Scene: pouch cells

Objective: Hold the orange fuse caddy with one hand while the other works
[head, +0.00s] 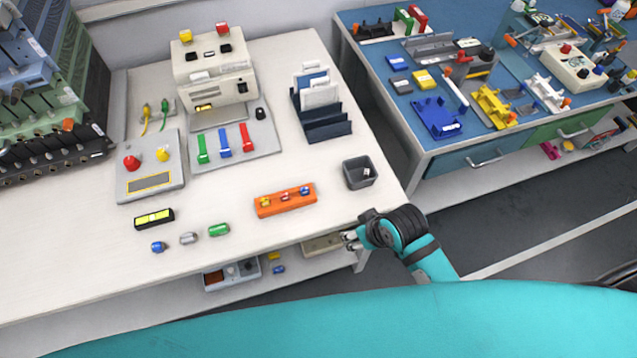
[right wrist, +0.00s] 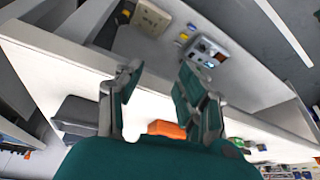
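The orange fuse caddy (head: 285,200) lies near the front edge of the white table, with a row of small fuses with coloured parts on top. It also shows in the right wrist view (right wrist: 167,129), beyond the fingers and partly hidden by my gripper. My right gripper (head: 349,240) is at the table's front right edge, to the right of the caddy and apart from it. In the right wrist view its two fingers (right wrist: 162,92) are spread with nothing between them. My left gripper is not in view.
A dark square bin (head: 360,172) stands right of the caddy. Blue (head: 158,247), grey (head: 189,238) and green (head: 218,230) cylinders lie left of it. A button panel (head: 150,180) and a tester (head: 215,75) stand behind. A lower shelf holds a grey box (head: 231,273).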

